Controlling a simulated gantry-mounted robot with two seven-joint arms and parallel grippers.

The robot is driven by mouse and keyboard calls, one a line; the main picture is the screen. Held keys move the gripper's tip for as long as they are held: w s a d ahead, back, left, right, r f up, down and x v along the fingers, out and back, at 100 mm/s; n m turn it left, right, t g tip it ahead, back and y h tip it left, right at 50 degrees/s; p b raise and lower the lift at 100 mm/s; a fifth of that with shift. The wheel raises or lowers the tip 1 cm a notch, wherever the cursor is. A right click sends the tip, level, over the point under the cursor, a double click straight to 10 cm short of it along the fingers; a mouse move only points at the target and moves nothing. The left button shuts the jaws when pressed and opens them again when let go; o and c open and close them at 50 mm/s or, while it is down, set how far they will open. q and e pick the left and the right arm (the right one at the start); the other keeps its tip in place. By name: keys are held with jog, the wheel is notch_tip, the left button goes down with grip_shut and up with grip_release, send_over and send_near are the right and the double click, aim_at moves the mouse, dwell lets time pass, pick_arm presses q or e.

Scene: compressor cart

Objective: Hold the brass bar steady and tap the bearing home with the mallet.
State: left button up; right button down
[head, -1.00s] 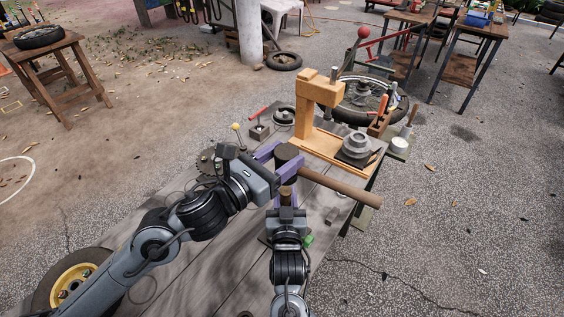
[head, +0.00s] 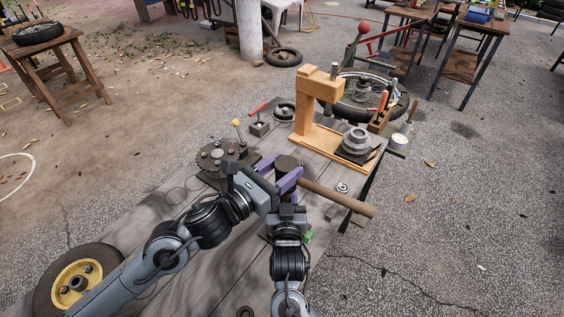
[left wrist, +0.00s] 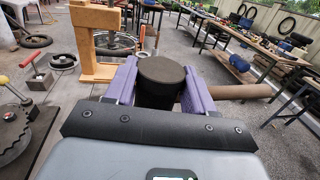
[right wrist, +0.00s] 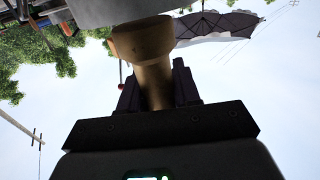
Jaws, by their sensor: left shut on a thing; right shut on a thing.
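My left gripper (head: 280,176) is shut on the dark head of the mallet (head: 288,163), with its purple fingers on either side. The wooden handle sticks out to the right. The mallet also fills the middle of the left wrist view (left wrist: 160,72). My right gripper (right wrist: 157,90) is shut on the brass bar (right wrist: 155,82), below the mallet in the head view. A small ring like a bearing (head: 342,187) lies on the bench near the handle. What is under the bar is hidden.
A wooden press frame (head: 305,115) with a stepped grey part (head: 357,141) stands at the bench's far end. A toothed disc (head: 215,157) and a yellow-knobbed lever (head: 236,123) lie left of my left gripper. A wheel (head: 76,283) is at lower left.

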pick_arm(q)
jog(key=shift+w+r, duration=0.15)
jog(key=shift+r, duration=0.05)
pick_arm(e)
jog(key=shift+w+r, duration=0.15)
pick_arm(q)
jog(key=shift+r, duration=2.2)
pick_arm(e)
jog(key=c, duration=0.7)
grip_release()
